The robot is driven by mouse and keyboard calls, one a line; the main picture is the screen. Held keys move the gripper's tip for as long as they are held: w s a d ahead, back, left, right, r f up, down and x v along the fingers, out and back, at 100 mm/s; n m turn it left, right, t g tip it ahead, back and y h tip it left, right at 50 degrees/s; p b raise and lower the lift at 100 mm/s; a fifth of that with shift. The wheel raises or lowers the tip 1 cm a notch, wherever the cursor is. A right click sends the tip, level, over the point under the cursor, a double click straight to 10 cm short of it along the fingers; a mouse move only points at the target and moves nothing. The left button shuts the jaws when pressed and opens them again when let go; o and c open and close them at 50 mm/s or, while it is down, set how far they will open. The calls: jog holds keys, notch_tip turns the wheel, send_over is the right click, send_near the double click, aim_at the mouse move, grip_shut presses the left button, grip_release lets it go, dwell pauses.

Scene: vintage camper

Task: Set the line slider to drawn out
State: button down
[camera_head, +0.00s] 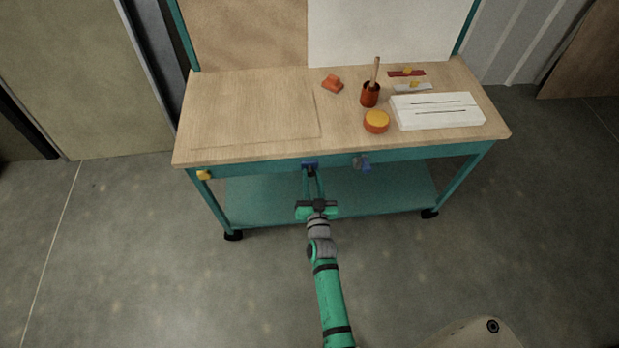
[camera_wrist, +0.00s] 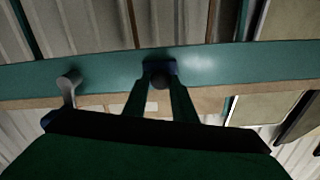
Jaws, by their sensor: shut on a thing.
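My gripper (camera_head: 312,174) reaches up to the front rail of the workbench and is shut on a dark round knob (camera_wrist: 159,77). The knob sits on a small blue base (camera_head: 309,163) on the teal rail. In the wrist view, the two fingers stand on either side of the knob, with the blue base (camera_wrist: 158,65) behind it. No label shows, so I cannot tell for sure that this knob is the line slider. The fingers partly hide it.
A grey knob or lever (camera_head: 362,162) is to the right on the rail; a yellow knob (camera_head: 204,175) is at the left end. On the wooden top (camera_head: 250,105) stand a red cup (camera_head: 370,95), an orange-yellow round piece (camera_head: 376,121) and a white slotted block (camera_head: 436,110). The floor before the bench is clear.

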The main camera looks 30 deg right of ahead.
jog(key=shift+s+d, duration=0.1)
jog(key=shift+s, duration=0.05)
jog(key=c, duration=1.5)
grip_release()
jog(key=shift+o, duration=0.2)
jog(key=shift+v, duration=0.95)
jog(key=v, duration=0.9)
